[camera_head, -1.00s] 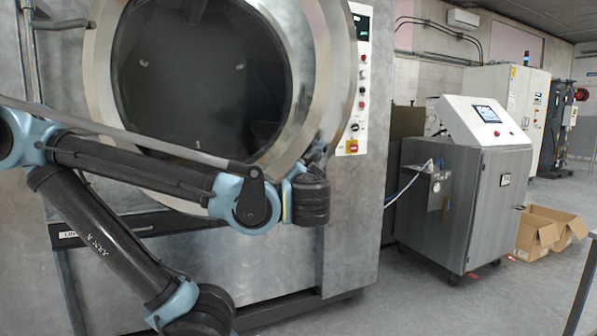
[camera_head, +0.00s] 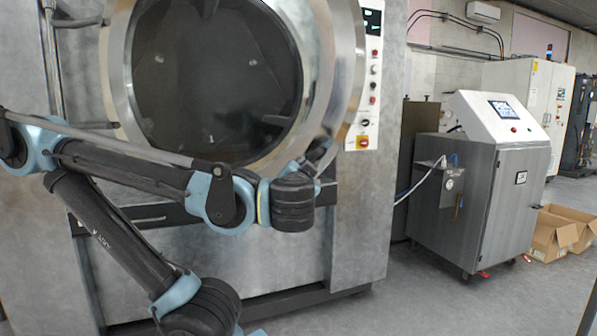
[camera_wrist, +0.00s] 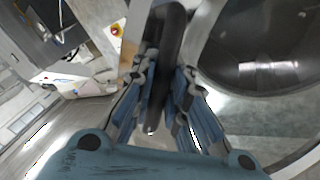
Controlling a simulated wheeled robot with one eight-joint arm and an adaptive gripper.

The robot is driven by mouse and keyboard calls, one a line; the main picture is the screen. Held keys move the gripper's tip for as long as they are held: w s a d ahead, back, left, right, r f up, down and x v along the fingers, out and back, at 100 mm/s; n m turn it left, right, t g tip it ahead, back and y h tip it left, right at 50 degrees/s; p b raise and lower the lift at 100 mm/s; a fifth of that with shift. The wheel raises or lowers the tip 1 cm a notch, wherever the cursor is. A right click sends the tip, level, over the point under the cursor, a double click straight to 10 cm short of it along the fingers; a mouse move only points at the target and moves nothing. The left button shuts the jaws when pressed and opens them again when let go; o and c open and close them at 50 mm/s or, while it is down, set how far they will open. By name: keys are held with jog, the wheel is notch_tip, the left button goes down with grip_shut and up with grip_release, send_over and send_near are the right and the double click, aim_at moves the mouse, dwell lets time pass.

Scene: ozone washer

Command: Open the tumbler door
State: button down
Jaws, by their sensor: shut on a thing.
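The tumbler door (camera_head: 315,75) is a round metal ring with dark glass on the front of the large grey machine. It also shows at the right of the wrist view (camera_wrist: 262,45). My gripper (camera_head: 318,160) is at the ring's lower right edge; its fingers are small and partly hidden there. In the wrist view my gripper (camera_wrist: 163,88) is shut on a dark, bar-like door handle (camera_wrist: 170,40), with blue finger pads on both sides of it. I cannot tell from these views how far the door stands from the machine front.
A control panel (camera_head: 368,85) with several buttons is right of the door. A grey cabinet with a screen (camera_head: 480,190) stands to the right, with cardboard boxes (camera_head: 560,235) beyond it. Open floor (camera_head: 430,300) lies in front of the cabinet.

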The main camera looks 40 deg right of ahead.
jog(key=c, duration=1.6)
grip_release()
jog(key=shift+o, duration=0.2)
jog(key=shift+s+a, duration=0.1)
jog(key=v, duration=0.7)
